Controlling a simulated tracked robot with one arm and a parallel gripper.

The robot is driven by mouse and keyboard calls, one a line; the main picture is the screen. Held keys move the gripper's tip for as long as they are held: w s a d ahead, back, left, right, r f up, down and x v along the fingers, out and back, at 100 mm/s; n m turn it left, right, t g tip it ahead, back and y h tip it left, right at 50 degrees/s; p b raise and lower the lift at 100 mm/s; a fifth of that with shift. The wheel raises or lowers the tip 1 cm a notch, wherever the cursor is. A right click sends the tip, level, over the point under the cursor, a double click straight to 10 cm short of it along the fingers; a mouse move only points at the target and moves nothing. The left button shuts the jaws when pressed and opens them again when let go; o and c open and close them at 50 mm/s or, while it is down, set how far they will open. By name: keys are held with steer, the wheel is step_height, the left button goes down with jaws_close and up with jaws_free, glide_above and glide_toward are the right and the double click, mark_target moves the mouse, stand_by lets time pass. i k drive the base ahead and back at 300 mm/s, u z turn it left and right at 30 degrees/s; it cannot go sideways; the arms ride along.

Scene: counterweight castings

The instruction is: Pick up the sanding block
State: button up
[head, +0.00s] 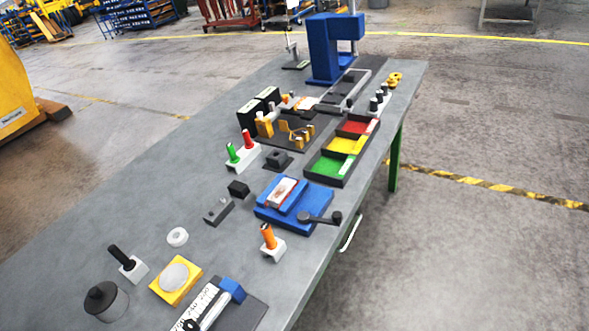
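No thing in the head view can be named the sanding block with certainty. Small blocks that could be it are a plain black block (238,188) near the middle of the grey bench (130,205), a dark block with a raised top (277,159) behind it, and a blue block (231,290) at the bottom. The blue block lies at the end of a white lettered piece (201,304) on a dark plate (250,313). My gripper is not in view, so its opening cannot be seen.
A blue vise-like fixture (316,200) with a black lever, a red-yellow-green tray (327,166), a yellow block with a pale disc (160,289) and a black-lidded pot (106,305) stand around. A tall blue machine (322,50) is at the far end. The bench's left side is clear.

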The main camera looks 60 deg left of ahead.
mark_target(239, 190)
steer(key=z, duration=0.55)
steer(key=i, duration=2.5)
steer(key=u, duration=3.05)
steer(key=i, duration=1.05)
